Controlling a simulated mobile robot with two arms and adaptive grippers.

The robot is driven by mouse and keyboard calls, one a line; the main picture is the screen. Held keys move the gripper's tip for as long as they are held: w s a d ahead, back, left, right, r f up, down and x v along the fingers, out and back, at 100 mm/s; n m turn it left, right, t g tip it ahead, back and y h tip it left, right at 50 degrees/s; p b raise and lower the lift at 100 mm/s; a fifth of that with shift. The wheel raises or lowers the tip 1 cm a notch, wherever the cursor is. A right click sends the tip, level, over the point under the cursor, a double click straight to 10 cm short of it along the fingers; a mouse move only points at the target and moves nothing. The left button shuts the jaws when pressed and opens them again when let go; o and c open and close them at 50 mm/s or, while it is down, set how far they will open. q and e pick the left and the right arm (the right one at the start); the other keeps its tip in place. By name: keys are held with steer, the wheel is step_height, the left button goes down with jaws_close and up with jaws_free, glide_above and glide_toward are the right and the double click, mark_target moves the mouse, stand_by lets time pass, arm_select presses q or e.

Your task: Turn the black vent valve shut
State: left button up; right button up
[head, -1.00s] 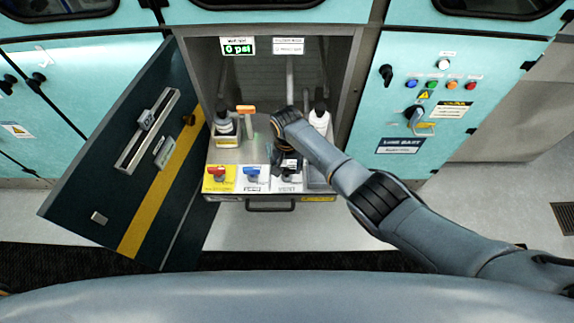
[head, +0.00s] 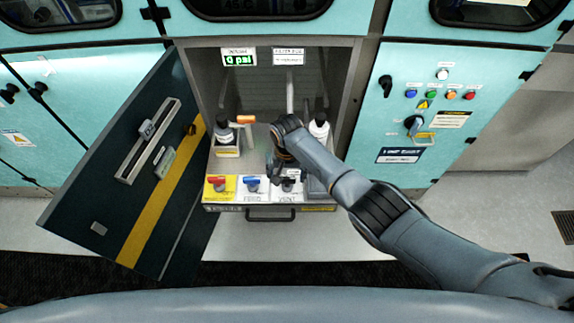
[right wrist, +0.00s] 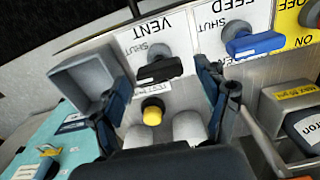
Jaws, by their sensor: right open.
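The black vent valve (right wrist: 158,70) sits on a white plate marked VENT and SHUT. In the right wrist view its handle lies roughly crosswise, level with the blue feed valve's handle. In the head view the vent valve (head: 288,184) shows just in front of my right gripper (head: 281,164). In the right wrist view my right gripper (right wrist: 165,103) is open. Its fingers stand apart either side of the space below the handle, with no visible grip on it. My left gripper is out of view.
The blue feed valve (right wrist: 252,44) and a red valve (head: 218,184) sit beside the vent valve. A yellow button (right wrist: 152,112) and a grey box (right wrist: 88,80) are close to the fingers. The cabinet door (head: 130,180) hangs open at left.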

mark_target(287, 178)
step_height(287, 178, up, 12)
steer(key=shift+f, duration=0.25)
stand_by(0.6)
steer(key=s+d+f+n+t+y, duration=0.1)
steer(key=s+d+f, duration=0.15)
steer(key=s, duration=0.45)
steer(key=s+d+f+y, duration=0.1)
steer(key=s+d+f, duration=0.1)
steer(key=s+d, duration=0.3)
steer(key=s+d+r+n+t+h, duration=0.1)
steer(key=s+d+r, duration=0.2)
steer(key=s+d, duration=0.35)
steer(key=s+d+r+t+h, duration=0.1)
steer(key=s+d+r, duration=0.2)
steer(key=s+d, duration=0.4)
step_height(287, 178, down, 27)
steer(key=s+b, duration=0.2)
steer(key=s, duration=0.1)
steer(key=s+d+f+g, duration=0.2)
steer(key=s+f, duration=1.4)
steer(key=f, duration=0.1)
steer(key=shift+s+d+f+n+b, duration=0.25)
steer(key=shift+s+f+n+b, duration=0.05)
steer(key=shift+b, duration=0.1)
